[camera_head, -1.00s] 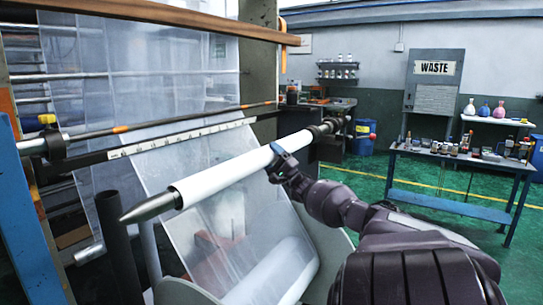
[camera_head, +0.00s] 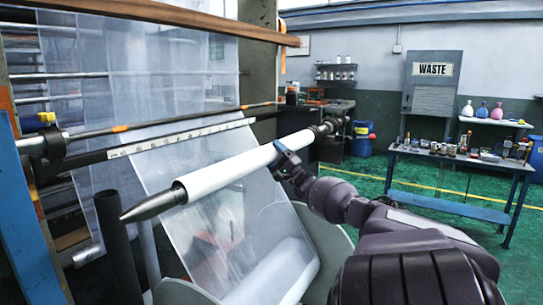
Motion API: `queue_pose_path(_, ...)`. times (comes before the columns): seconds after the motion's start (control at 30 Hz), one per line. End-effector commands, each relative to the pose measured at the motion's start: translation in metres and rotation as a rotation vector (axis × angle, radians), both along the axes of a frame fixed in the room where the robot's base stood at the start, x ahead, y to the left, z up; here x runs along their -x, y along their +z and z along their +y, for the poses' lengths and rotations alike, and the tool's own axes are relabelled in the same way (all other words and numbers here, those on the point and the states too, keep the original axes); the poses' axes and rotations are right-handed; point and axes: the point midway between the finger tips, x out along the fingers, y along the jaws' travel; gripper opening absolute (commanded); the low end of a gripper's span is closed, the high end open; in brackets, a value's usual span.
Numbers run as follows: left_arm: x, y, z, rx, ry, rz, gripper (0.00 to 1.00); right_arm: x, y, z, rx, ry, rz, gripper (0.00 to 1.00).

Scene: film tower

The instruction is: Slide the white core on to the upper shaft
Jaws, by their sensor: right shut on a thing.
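The white core (camera_head: 225,172) is a long tube that sits around the upper shaft (camera_head: 155,204). The shaft's grey pointed end sticks out of the core at the lower left. Its other end runs up to a dark mount at the back right, with a bare stretch of shaft showing between core and mount. My right gripper (camera_head: 284,158) is shut on the core near its far right end. Its arm comes in from the lower right. My left gripper is not in view.
A clear film web (camera_head: 215,215) hangs below and behind the core. A lower roll (camera_head: 272,275) lies under it. A blue frame post (camera_head: 25,210) stands at the left. A blue bench (camera_head: 450,172) with bottles and a WASTE board (camera_head: 433,72) stand at the back right. Green floor between is clear.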

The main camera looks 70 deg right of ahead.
Motion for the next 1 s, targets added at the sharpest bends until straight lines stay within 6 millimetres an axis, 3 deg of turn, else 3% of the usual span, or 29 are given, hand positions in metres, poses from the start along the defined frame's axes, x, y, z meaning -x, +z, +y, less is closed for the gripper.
queue_pose_path(0.1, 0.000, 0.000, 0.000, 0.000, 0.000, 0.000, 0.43, 0.000, 0.004, -0.002, -0.001, -0.001, -0.005, 0.00)
queue_pose_path(0.13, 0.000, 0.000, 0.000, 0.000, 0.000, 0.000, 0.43, 0.001, 0.004, -0.002, -0.001, -0.001, -0.005, 0.72)
queue_pose_path(0.3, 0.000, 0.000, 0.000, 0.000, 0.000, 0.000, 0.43, 0.001, 0.003, -0.001, 0.000, -0.002, -0.004, 0.97)
queue_pose_path(0.7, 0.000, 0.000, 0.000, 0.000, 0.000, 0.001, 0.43, 0.001, 0.000, -0.001, 0.000, -0.004, 0.000, 0.97)
queue_pose_path(1.0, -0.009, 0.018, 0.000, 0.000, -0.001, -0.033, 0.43, 0.042, -0.029, 0.008, -0.001, -0.005, -0.003, 0.97)
